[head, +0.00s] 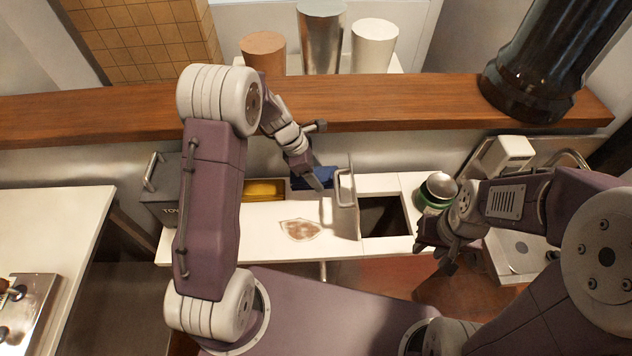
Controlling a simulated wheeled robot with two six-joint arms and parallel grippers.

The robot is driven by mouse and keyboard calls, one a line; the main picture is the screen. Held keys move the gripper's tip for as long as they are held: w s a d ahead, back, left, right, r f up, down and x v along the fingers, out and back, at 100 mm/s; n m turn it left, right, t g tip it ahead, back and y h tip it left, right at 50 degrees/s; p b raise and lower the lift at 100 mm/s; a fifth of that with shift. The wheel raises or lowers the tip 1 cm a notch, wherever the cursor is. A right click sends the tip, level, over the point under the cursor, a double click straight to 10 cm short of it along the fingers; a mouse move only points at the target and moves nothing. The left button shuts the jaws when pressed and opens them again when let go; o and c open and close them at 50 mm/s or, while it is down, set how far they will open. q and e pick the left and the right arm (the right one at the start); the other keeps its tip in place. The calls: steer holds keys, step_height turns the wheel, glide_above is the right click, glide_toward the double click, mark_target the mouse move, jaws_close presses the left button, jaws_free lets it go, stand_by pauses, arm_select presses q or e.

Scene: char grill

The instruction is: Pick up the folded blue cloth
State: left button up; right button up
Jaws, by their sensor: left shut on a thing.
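The folded blue cloth (325,173) lies at the back of the pale counter, right of a yellow item. My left gripper (316,181) reaches down over it from the upper left and is shut on the cloth. The gripper covers part of the cloth, and I cannot tell whether the cloth is clear of the counter. My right gripper (438,254) is at the counter's front edge on the right, away from the cloth. Its finger gap is not clear from this angle.
An upright panel with a handle (344,205) stands just right of the cloth, beside a dark opening (383,216). A yellow item (264,190) is left of it. A green bowl (432,196) sits near my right arm. A wooden ledge (400,103) runs behind.

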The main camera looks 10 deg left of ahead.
arm_select(q)
steer(key=s+d+b, duration=0.1)
steer(key=s+b, duration=0.1)
steer(key=s, duration=0.3)
steer(key=s+d+b, duration=0.2)
steer(key=s, duration=0.4)
steer(key=s+d+b, duration=0.2)
steer(key=s, duration=0.4)
steer(key=shift+r, duration=0.2)
steer(key=shift+s+d+r+b, duration=0.1)
steer(key=shift+s+r+b, duration=0.05)
steer(key=shift+s+b, duration=0.35)
steer(key=shift+s+d+r+b, duration=0.1)
steer(key=shift+s+r+b, duration=0.05)
steer(key=shift+s+b, duration=0.3)
